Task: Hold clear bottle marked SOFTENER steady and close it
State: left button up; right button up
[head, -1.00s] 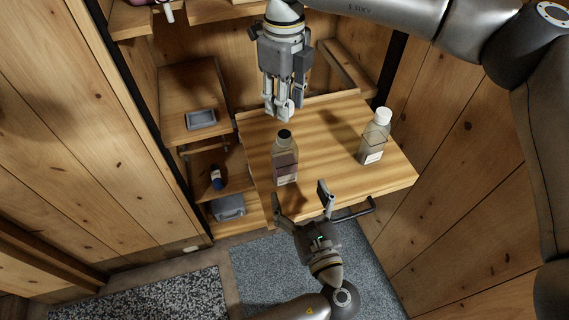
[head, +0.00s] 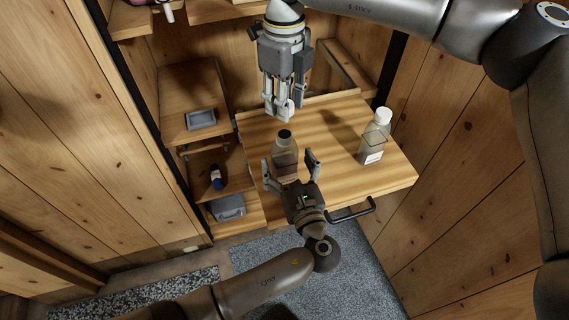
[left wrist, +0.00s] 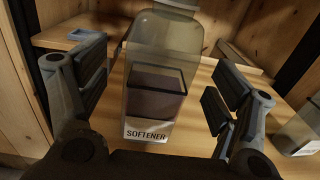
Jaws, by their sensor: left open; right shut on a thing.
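The clear bottle marked SOFTENER (head: 285,160) stands upright on the planked wooden table, with a dark top. In the left wrist view the bottle (left wrist: 160,75) shows brownish contents and its white label; its top is cut off by the frame. My left gripper (head: 290,168) is open, with one finger on each side of the bottle. The wrist view shows gaps between its fingers and the bottle. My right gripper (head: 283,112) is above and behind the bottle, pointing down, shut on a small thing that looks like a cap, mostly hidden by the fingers.
A second clear bottle with a white cap (head: 375,137) stands to the right on the table (head: 335,135). Left are shelves with a grey tray (head: 201,118), a dark blue bottle (head: 216,177) and a grey container (head: 229,206). A black handle (head: 352,211) is at the table's front edge.

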aim_at(285, 134)
pick_arm(q)
jog(key=shift+x, duration=1.4)
jog(key=c, duration=1.5)
jog(key=shift+c, duration=0.2)
pick_arm(e)
jog(key=shift+f, duration=2.5)
jog(key=shift+f, duration=0.9)
jog(key=shift+f, duration=0.5)
